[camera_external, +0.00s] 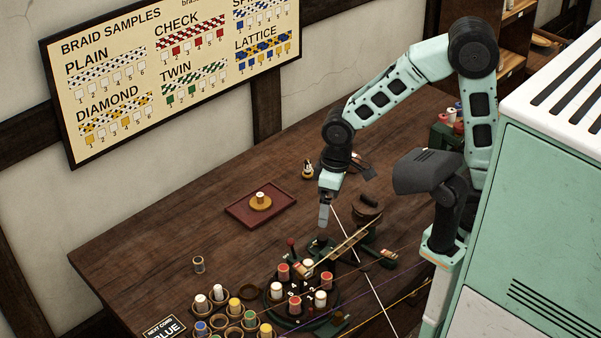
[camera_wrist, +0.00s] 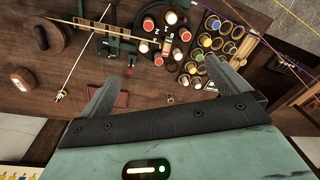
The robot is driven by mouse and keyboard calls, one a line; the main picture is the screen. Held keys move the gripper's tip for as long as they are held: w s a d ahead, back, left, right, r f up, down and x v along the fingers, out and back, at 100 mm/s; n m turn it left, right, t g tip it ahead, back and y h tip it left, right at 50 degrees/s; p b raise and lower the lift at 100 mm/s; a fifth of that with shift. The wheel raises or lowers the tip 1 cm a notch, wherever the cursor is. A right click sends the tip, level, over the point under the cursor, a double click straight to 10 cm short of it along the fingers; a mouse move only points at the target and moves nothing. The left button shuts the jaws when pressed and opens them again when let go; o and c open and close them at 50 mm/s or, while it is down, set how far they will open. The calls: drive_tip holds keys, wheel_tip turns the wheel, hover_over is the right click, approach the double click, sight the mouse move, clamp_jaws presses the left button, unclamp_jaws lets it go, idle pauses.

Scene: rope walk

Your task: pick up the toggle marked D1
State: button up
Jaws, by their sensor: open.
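I cannot read a D1 mark on any single piece in either view. In the external view, a dark round braiding stand (camera_external: 271,312) carries red-topped and white-topped bobbins, with small white marks among them too small to read. A braid runs up from it to the right. On the wall board, the row headed DIAMOND (camera_external: 107,117) has small numbered tags. My gripper (camera_external: 323,222) points down above the table, behind the stand. In the wrist view, my gripper (camera_wrist: 162,77) has its fingers wide apart with nothing between them.
A dark red tray (camera_external: 238,212) with a round yellow piece lies left of my gripper. Several cups of coloured bobbins (camera_external: 249,319) stand at the front, by a sign reading BLUE (camera_external: 165,328). A small bobbin (camera_external: 198,265) stands alone. Cords stretch rightward.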

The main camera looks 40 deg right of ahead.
drive_tip(key=shift+n, duration=0.9)
drive_tip(key=s, duration=0.3)
drive_tip(key=s+f+b, duration=0.1)
drive_tip(key=s, duration=0.3)
drive_tip(key=s+d+f, duration=0.1)
drive_tip(key=s, duration=0.3)
drive_tip(key=shift+d+f, duration=0.1)
drive_tip(key=shift+f, duration=0.15)
drive_tip(key=shift+c, duration=0.3)
drive_tip(key=shift+s+d+f+h, duration=0.1)
drive_tip(key=shift+s+h, duration=0.2)
drive_tip(key=shift+s, duration=0.1)
drive_tip(key=c, duration=0.5)
drive_tip(key=shift+s, duration=0.1)
drive_tip(key=c, duration=0.6)
drive_tip(key=shift+c, duration=0.2)
